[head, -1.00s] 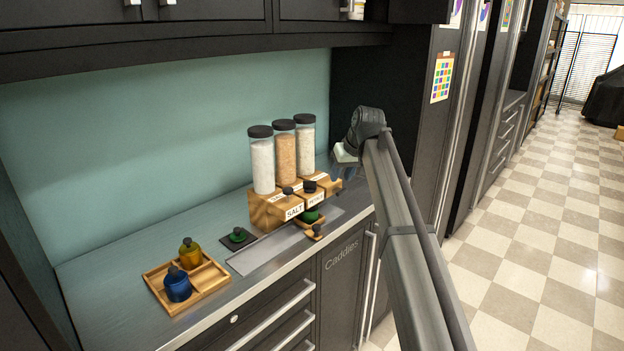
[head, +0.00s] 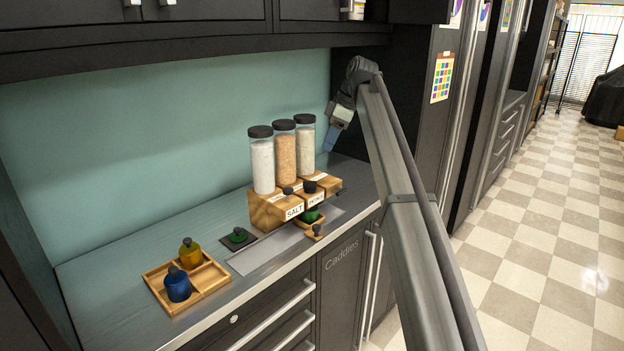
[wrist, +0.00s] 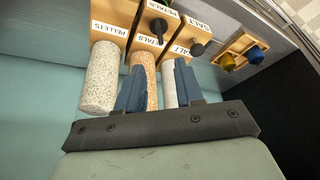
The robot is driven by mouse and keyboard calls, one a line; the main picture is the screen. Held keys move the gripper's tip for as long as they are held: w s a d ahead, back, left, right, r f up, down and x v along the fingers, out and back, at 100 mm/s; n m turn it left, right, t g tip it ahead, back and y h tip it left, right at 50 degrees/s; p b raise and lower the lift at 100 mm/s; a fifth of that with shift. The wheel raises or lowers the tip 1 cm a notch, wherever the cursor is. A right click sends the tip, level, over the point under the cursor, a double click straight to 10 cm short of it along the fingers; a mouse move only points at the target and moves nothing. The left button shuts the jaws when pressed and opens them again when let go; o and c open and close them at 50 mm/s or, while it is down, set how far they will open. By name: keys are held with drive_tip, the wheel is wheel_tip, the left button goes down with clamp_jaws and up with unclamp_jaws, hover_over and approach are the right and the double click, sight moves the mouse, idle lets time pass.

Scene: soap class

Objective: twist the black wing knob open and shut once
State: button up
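A wooden dispenser block (head: 262,212) with three clear, dark-capped cylinders stands on the counter. A black knob (head: 288,190) shows at the SALT unit and another black knob (head: 309,187) at the PETALS unit. In the wrist view the PETALS knob (wrist: 158,25) and the SALT knob (wrist: 197,49) stick out from the wooden fronts; I cannot tell which is the wing knob. My gripper (head: 331,140) is in the air to the right of the cylinders, apart from both knobs. In the wrist view my gripper (wrist: 158,68) has its blue fingers spread, with nothing held between them.
A wooden tray (head: 216,277) holds a blue jar (head: 177,285) and a yellow jar (head: 190,254) at front left. A green jar (head: 238,236) sits on a dark mat. A green item (head: 310,214) is below the PETALS unit. A tall dark cabinet stands at right.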

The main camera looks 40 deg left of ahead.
sight(310, 186)
drive_tip(key=x, duration=1.3)
drive_tip(key=shift+a+f, duration=0.1)
drive_tip(key=shift+f, duration=0.25)
clamp_jaws()
